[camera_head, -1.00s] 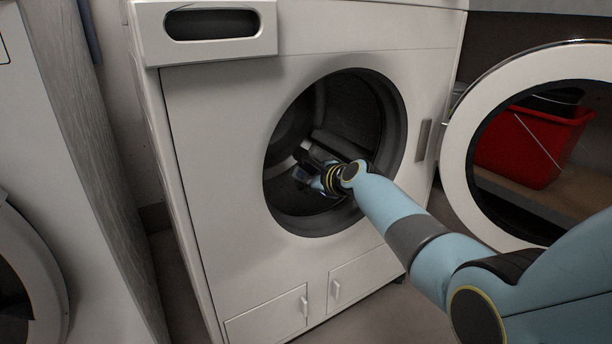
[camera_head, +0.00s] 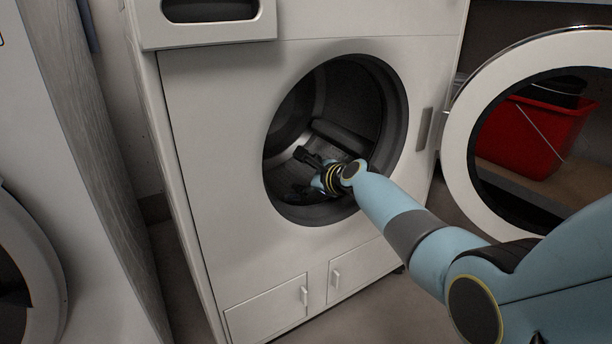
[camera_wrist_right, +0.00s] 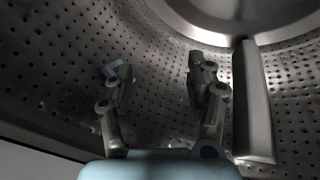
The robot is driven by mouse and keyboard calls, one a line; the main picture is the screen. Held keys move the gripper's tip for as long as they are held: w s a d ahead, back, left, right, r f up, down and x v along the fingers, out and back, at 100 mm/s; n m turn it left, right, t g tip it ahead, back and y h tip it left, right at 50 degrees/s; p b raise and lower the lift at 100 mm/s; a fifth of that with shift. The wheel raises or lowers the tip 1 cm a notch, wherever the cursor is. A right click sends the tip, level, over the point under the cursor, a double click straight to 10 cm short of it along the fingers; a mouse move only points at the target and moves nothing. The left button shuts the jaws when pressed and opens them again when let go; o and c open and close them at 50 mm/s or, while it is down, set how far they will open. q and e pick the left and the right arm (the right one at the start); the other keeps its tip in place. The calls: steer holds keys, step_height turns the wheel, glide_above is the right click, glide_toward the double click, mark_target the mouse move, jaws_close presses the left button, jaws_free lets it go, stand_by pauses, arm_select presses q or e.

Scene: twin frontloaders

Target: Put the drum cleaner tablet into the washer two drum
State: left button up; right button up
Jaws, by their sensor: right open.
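The washer drum (camera_head: 340,110) is open to the front, with a perforated metal wall and a raised paddle; it fills the right wrist view (camera_wrist_right: 60,75). My right gripper (camera_head: 299,172) is inside the drum, low in the opening. In the right wrist view its two fingers (camera_wrist_right: 160,72) are spread wide with nothing between them. The left gripper is not in view.
The round washer door (camera_head: 458,150) stands swung open at the right, close to my arm. A red bucket (camera_head: 530,140) shows through it on a shelf. Another white machine (camera_head: 60,200) stands at the left, with a narrow floor gap between.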

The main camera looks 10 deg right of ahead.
steer(key=v, duration=1.2)
steer(key=shift+r+p, duration=0.65)
steer(key=shift+p, duration=0.05)
arm_select(q)
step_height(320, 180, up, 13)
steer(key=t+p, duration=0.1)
steer(key=p, duration=0.7)
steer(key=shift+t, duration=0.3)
arm_select(e)
steer(key=s+d+r, duration=0.1)
steer(key=s+d, duration=0.1)
steer(key=s, duration=0.5)
steer(key=s+d, duration=0.3)
steer(key=s, duration=0.5)
steer(key=shift+d+r, duration=0.2)
steer(key=shift+r, duration=0.15)
